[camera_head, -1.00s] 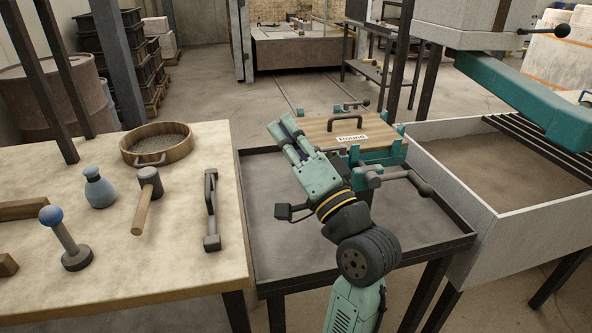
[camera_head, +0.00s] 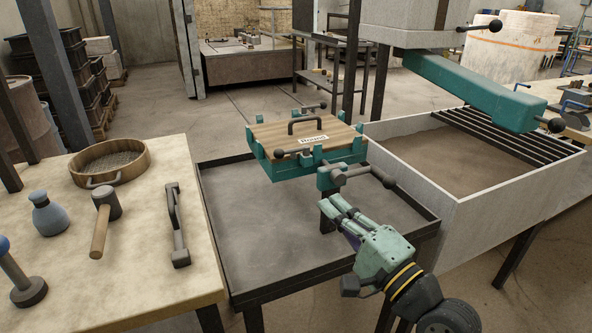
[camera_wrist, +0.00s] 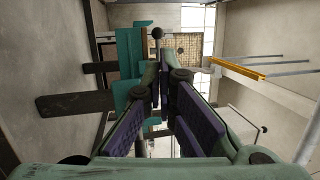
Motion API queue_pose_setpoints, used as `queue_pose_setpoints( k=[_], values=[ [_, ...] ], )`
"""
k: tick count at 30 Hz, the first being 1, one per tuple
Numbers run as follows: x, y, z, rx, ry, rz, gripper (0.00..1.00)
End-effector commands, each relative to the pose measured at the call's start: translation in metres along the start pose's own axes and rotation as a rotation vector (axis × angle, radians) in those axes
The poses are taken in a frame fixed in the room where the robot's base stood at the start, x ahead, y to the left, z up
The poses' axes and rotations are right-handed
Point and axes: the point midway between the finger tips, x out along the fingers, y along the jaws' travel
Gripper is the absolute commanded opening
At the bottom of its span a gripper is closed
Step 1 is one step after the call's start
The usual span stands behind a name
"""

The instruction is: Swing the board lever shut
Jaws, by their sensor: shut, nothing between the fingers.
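A wooden board (camera_head: 283,136) with a dark handle and a "Round" label sits in a teal frame (camera_head: 318,168) on a stand over the grey tray table. Another lever (camera_head: 314,107) with a ball knob shows at the back, and a ball knob (camera_head: 280,153) at the front left. My gripper (camera_head: 338,207) is shut and empty, just below and in front of the right lever, apparently apart from it. In the wrist view, the teal frame (camera_wrist: 128,60) lies beyond the fingers, left of centre.
The tray table (camera_head: 250,225) is bare around the stand. A sand box (camera_head: 455,165) stands to the right, below a teal beam (camera_head: 470,88). A table at left holds a sieve (camera_head: 112,160), a mallet (camera_head: 102,222), a blue bottle (camera_head: 48,215) and a handled tool (camera_head: 177,225).

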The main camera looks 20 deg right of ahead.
Motion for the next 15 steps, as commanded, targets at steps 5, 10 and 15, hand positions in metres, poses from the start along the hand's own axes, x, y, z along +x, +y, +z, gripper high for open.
queue_pose_setpoints(
  k=[5, 10, 15],
  values=[
    [0.019, -0.002, 0.001, 0.000, -0.004, 0.000, 0.00],
    [0.054, -0.003, 0.002, 0.000, -0.006, -0.001, 0.00],
    [0.091, -0.003, 0.001, 0.001, -0.005, -0.001, 0.00]
  ],
)
